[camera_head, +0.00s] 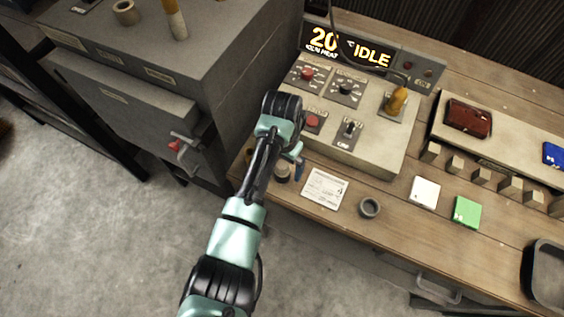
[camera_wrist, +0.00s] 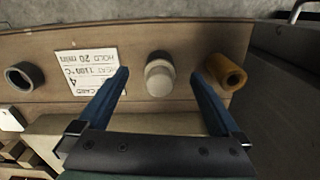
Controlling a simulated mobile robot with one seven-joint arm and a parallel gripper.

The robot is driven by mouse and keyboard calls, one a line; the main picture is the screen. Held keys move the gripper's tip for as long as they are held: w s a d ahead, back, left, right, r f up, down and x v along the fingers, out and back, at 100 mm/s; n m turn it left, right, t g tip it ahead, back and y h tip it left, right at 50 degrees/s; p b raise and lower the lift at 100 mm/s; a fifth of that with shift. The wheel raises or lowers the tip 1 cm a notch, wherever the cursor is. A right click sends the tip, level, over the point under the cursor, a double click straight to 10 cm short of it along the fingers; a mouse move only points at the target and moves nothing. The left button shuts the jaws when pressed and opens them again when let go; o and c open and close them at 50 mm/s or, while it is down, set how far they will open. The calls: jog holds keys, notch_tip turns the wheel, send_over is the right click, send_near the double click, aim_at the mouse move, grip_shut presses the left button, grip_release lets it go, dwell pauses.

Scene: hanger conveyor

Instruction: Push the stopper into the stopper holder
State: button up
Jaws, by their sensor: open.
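A pale, rounded plug, which looks like the stopper (camera_wrist: 159,76), stands near the bench edge in the wrist view. In the head view, the stopper (camera_head: 282,173) shows beside my gripper (camera_head: 298,166). My gripper (camera_wrist: 160,73) is open, with one blue finger on each side of the stopper in the picture. I cannot tell whether the fingers touch it. A dark grey ring (camera_wrist: 24,76) lies farther left; the same ring (camera_head: 369,207) is on the bench in the head view. A tan hollow cylinder (camera_wrist: 226,72) is just right of the gripper. Which one is the stopper holder is unclear.
A white card (camera_head: 324,188) lies between the stopper and the grey ring. The control panel (camera_head: 384,154) stands behind, with knobs and an IDLE display (camera_head: 346,46). A grey cabinet (camera_head: 215,60) is at left. White (camera_head: 424,192) and green (camera_head: 467,212) squares lie at right.

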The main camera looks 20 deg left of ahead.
notch_tip(320, 180, up, 13)
dwell(0.6)
dwell(0.3)
jog(key=w+d+r+t, duration=0.35)
jog(key=w+r, duration=0.25)
jog(key=r, duration=0.2)
jog(key=w+d+r+t, duration=0.3)
jog(key=w+r+t, duration=0.2)
jog(key=w+r, duration=0.15)
jog(key=d+r+t, duration=0.3)
jog(key=r+t, duration=0.1)
jog(key=r, duration=0.5)
jog(key=d+r+t, duration=0.2)
jog(key=r+t, duration=0.2)
jog(key=r, duration=0.6)
jog(key=s+d+r+n+t, duration=0.1)
jog(key=s+r+t, duration=0.4)
jog(key=s+r, duration=0.3)
jog(key=s+d+r+t, duration=0.1)
jog(key=s+r+t, duration=0.5)
jog(key=r, duration=0.9)
jog(key=s, duration=0.3)
jog(key=shift+s+d+r+n, duration=0.3)
jog(key=shift+d+r+n, duration=0.05)
jog(key=shift+r+n, duration=0.05)
